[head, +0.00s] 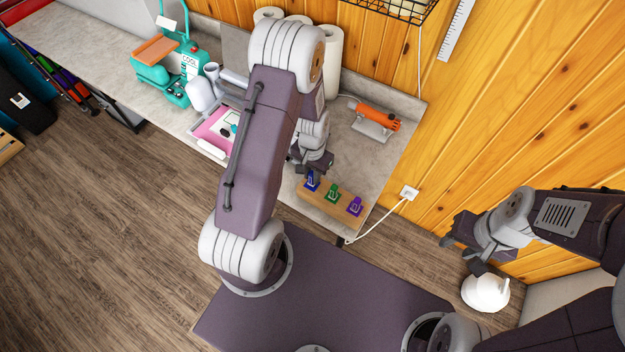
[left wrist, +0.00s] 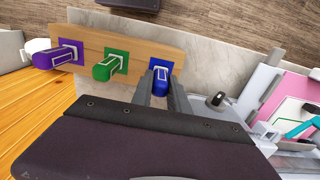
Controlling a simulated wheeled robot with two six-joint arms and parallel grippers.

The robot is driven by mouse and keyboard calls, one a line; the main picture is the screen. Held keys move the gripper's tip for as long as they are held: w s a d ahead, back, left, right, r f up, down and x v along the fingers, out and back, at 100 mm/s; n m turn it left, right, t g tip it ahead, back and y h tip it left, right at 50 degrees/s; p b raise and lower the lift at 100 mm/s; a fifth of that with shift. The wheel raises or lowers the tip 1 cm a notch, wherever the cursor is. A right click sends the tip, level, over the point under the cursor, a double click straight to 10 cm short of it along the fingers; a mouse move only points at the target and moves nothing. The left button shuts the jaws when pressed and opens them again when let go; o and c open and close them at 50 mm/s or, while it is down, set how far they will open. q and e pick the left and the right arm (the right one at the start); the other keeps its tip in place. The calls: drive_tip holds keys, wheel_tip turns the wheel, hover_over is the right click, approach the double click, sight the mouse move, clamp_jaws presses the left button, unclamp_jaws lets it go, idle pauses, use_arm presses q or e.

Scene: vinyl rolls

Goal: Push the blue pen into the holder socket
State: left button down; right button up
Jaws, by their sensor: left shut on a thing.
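The wooden holder (head: 323,204) lies at the front edge of the counter, with three coloured pens standing in a row along it. The blue pen (head: 312,183) is at its left end in the head view, over the blue-marked socket. My left gripper (head: 311,174) is shut on the blue pen. In the left wrist view the fingers sit on both sides of the blue pen (left wrist: 161,84), at the holder (left wrist: 139,46). The pen's lower end is hidden, so its depth in the socket cannot be told. My right gripper (head: 464,253) is open and empty, away from the counter.
The green pen (head: 333,191) and purple pen (head: 355,206) stand beside the blue one. An orange tool (head: 377,120) lies behind the holder. A pink-lined tray (head: 213,130) and a teal machine (head: 175,72) are to the left. A white kettle-like object (head: 485,292) is below my right gripper.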

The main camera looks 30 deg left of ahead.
use_arm(q)
drive_tip(key=shift+r+p, duration=2.95)
drive_tip(key=shift+r, duration=0.65)
drive_tip(key=shift+f, duration=0.1)
